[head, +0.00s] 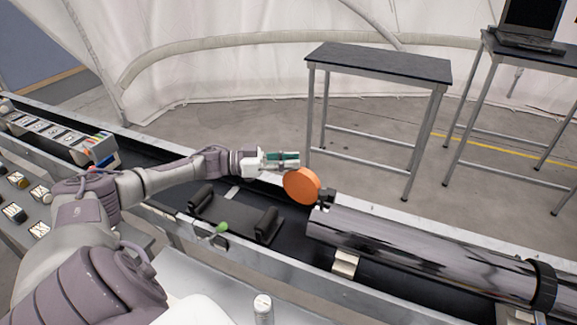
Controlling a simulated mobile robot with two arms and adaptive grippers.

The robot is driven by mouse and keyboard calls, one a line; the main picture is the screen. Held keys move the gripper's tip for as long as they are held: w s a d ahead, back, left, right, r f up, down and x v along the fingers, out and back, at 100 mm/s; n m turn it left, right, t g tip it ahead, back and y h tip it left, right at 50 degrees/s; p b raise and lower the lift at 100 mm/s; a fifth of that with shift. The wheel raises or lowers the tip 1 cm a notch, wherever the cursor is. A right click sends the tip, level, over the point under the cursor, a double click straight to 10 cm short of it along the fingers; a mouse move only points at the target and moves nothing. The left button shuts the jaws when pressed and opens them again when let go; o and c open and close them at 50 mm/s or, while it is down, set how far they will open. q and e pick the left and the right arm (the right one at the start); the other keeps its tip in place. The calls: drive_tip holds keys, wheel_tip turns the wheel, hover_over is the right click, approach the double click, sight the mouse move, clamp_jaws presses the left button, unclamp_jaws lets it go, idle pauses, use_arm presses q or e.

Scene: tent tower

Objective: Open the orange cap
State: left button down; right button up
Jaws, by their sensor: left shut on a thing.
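The orange cap (302,186) is a round disc at the left end of a long, shiny metal tube (410,243). It stands up and to the left of the tube's near end, beside a small black bracket (326,200) on the tube's far side. My left gripper (285,163) reaches in from the left and is shut at the cap's upper edge. The exact contact of its fingers is small and partly hidden by the cap. My right gripper is not in view.
The tube lies along a black conveyor-like bench with metal rails (375,208). Dark-topped tables (380,62) stand behind. A dark ring (543,285) circles the tube's right part.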

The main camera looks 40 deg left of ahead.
use_arm(q)
drive_tip(key=shift+f, duration=0.1)
idle(0.3)
drive_tip(key=c, duration=1.3)
unclamp_jaws()
drive_tip(key=shift+o, duration=0.2)
drive_tip(key=v, duration=1.1)
drive_tip(key=shift+s+a, duration=0.2)
drive_tip(key=shift+a, duration=0.15)
